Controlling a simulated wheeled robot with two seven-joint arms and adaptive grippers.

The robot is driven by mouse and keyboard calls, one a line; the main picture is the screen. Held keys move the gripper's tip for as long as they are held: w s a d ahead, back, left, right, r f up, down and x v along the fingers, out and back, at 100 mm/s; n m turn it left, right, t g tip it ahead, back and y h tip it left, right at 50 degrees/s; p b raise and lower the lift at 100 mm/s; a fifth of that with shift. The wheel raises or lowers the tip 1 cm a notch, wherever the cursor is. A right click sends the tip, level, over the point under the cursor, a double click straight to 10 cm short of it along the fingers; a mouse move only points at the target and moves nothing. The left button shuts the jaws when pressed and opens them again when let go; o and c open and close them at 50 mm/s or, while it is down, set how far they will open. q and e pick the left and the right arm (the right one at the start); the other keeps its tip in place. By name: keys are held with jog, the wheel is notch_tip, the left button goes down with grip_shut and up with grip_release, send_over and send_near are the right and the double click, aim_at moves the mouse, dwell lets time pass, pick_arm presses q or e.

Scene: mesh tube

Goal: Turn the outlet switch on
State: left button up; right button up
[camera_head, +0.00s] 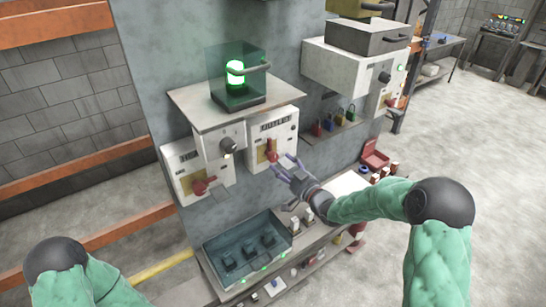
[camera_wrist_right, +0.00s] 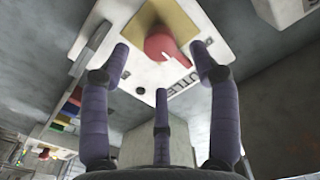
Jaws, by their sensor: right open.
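The outlet switch is a red rotary knob (camera_head: 271,152) on a yellow plate, on the front of a white box (camera_head: 285,130) fixed to the grey column. In the right wrist view the red knob (camera_wrist_right: 160,43) shows beside part of an "OUTLE..." label. My right gripper (camera_head: 284,166) is open just below and in front of this knob. In the wrist view its three purple fingers (camera_wrist_right: 160,75) spread around the knob, with nothing between them; contact cannot be told. Only my left arm's green link shows at the lower left; its gripper is out of view.
A similar white box with a red knob (camera_head: 203,186) is on the left. A shelf (camera_head: 190,97) above carries a glass case with a lit green lamp (camera_head: 236,73). Below are an open teal tray (camera_head: 281,226) and a ledge with small items. Padlocks (camera_head: 340,115) hang at the right.

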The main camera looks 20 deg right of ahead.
aim_at(275, 159)
jog(key=x, duration=0.6)
jog(key=shift+w+p, duration=0.3)
jog(key=c, duration=1.2)
